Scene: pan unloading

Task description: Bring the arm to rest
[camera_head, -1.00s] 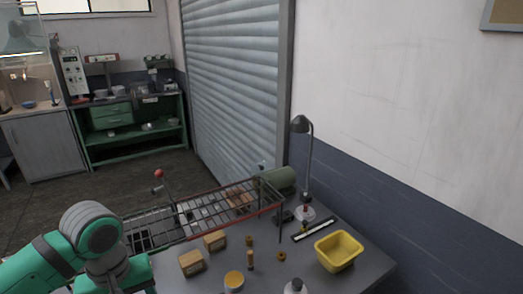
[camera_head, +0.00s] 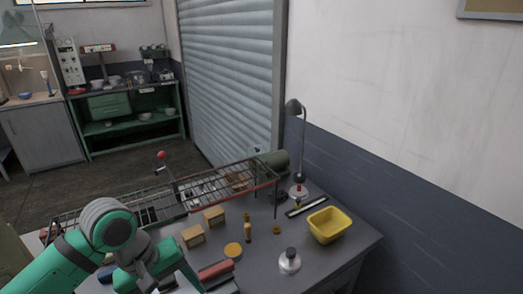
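My arm (camera_head: 112,232), green and grey, comes in from the lower left of the head view, over the near left part of the grey table (camera_head: 318,262). Its elbow is bent and the lower links run down toward the bottom edge. My gripper cannot be made out in the view, so what it holds, if anything, is hidden. No object is seen in contact with the visible links.
A yellow bin (camera_head: 328,225), a lamp (camera_head: 299,150), wooden blocks (camera_head: 193,236), a yellow-topped jar (camera_head: 233,250) and a silver dark-topped item (camera_head: 289,261) stand on the table. A wire rack (camera_head: 225,185) runs along its back. A red cylinder (camera_head: 215,271) lies near the arm.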

